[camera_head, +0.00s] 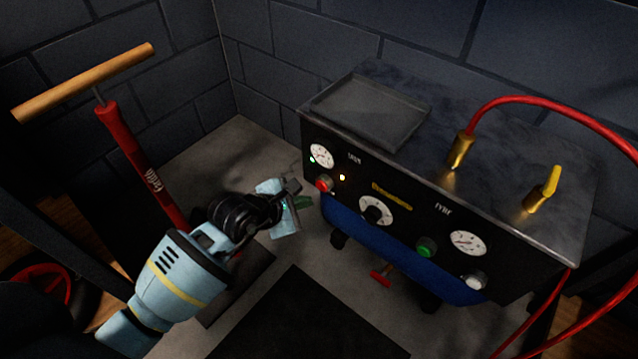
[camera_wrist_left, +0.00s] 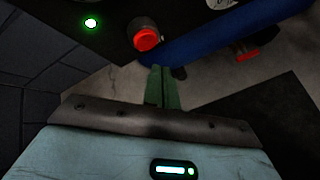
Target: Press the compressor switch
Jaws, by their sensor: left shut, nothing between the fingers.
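The compressor (camera_head: 400,230) stands at the right in the head view, with a black front panel above a blue tank. The panel carries a red button (camera_head: 324,184) at its left end and a green button (camera_head: 427,248) further right. I cannot tell from any label which is the compressor switch. My left gripper (camera_head: 304,202) is shut and empty, just in front of the panel's left end, below the red button. In the left wrist view its green fingertips (camera_wrist_left: 163,76) point toward the red button (camera_wrist_left: 146,39), with a visible gap. My right gripper is out of view.
The panel has a left gauge (camera_head: 321,155), a dial (camera_head: 376,210), a right gauge (camera_head: 468,243) and a lit green lamp (camera_wrist_left: 91,22). A grey tray (camera_head: 370,110) and brass fittings top the compressor. A red floor pump (camera_head: 135,150) stands left. A red valve handle (camera_head: 381,279) sticks out low.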

